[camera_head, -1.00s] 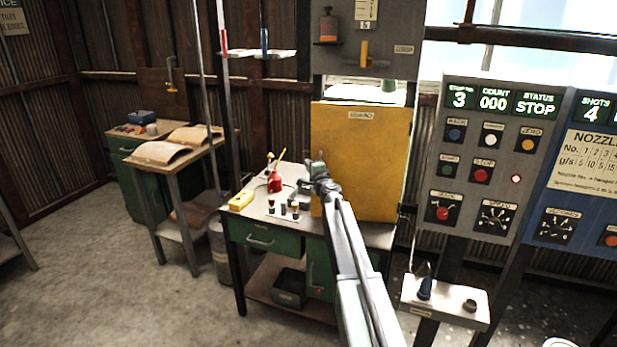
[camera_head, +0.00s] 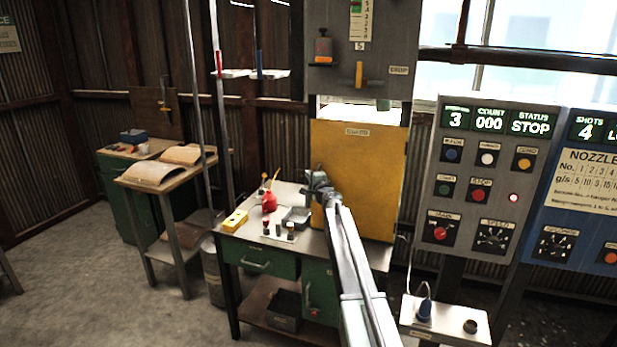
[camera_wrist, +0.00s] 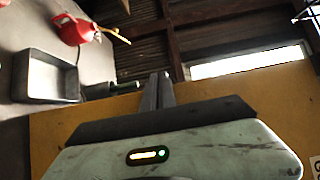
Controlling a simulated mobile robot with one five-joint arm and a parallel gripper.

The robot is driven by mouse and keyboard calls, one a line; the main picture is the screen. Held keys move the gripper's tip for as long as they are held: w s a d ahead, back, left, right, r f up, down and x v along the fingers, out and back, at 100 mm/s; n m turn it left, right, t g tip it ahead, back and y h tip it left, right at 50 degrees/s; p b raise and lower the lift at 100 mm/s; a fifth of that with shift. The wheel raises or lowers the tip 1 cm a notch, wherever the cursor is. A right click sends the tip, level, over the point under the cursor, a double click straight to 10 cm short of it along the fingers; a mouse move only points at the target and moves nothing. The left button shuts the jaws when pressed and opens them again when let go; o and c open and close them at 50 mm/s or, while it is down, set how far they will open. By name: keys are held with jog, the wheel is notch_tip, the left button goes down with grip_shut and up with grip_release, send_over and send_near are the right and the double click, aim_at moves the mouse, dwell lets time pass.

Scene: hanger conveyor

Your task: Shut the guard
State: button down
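The guard (camera_head: 372,180) is a flat yellow panel with a small label near its top, upright at the back right of the green workbench. A bright gap (camera_head: 350,111) shows above its top edge, below a grey panel. My gripper (camera_head: 317,178) is at the guard's left edge, about mid-height. In the wrist view its two fingers (camera_wrist: 158,88) lie close together with nothing visible between them. The yellow guard (camera_wrist: 235,98) spreads behind them there. I cannot tell whether the fingers touch it. My arm hides part of the guard's lower left.
Open floor lies at the left front.

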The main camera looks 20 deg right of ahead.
jog(key=shift+s+d, duration=0.1)
jog(key=shift+d, duration=0.5)
jog(key=s+a, duration=0.9)
jog(key=s, duration=0.2)
jog(key=shift+a, duration=0.4)
